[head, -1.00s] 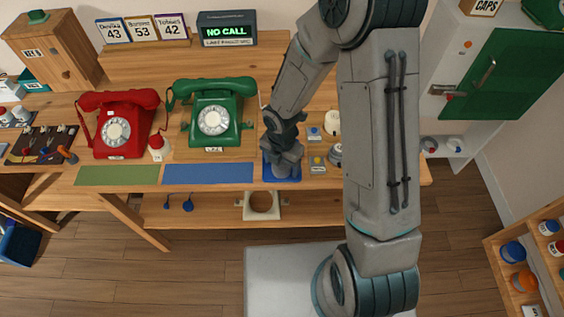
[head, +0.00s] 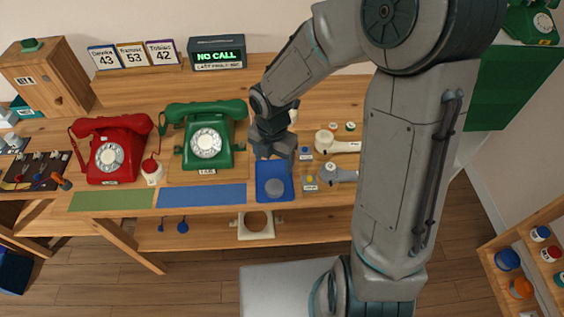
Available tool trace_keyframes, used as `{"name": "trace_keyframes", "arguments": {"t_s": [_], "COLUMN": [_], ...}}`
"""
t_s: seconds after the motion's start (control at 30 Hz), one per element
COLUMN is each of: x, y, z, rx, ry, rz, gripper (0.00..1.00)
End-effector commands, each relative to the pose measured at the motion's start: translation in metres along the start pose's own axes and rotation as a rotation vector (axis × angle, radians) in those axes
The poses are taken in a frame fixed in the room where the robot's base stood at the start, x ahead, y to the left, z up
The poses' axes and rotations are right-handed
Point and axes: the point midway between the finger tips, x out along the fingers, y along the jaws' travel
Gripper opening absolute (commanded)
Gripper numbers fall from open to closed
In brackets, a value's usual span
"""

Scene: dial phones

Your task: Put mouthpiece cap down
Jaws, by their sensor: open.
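A round grey cap (head: 274,187), which looks like the mouthpiece cap, lies in the front part of a small blue tray (head: 262,167) on the workbench. My gripper (head: 272,160) is just behind and above it, over the tray's back edge, apart from the cap. The gripper is open, and I see nothing held in it. Its fingertips are small and dark, so their exact height above the tray is hard to tell.
A green dial phone (head: 206,142) and a red dial phone (head: 107,155) stand left of the gripper. A blue mat (head: 200,195) and a green mat (head: 112,200) lie in front of them. Handset-like parts (head: 340,173) lie right of the tray, close to my arm.

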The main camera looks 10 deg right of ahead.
Motion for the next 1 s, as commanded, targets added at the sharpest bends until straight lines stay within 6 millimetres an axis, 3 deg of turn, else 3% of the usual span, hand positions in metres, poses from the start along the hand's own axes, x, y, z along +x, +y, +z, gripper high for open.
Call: {"name": "trace_keyframes", "arguments": {"t_s": [0.17,0.27,0.6,0.8,1.0], "x": [-0.006,-0.019,-0.096,-0.135,-0.159], "y": [-0.004,-0.014,-0.083,-0.123,-0.154], "z": [0.001,0.006,0.011,-0.003,-0.022], "rx": [0.042,0.180,1.126,1.715,2.213], "ry": [-0.009,-0.039,-0.154,-0.123,-0.003], "rz": [-0.003,-0.006,0.086,0.210,0.317], "gripper": [0.71,0.71,0.71,0.71,0.71]}}
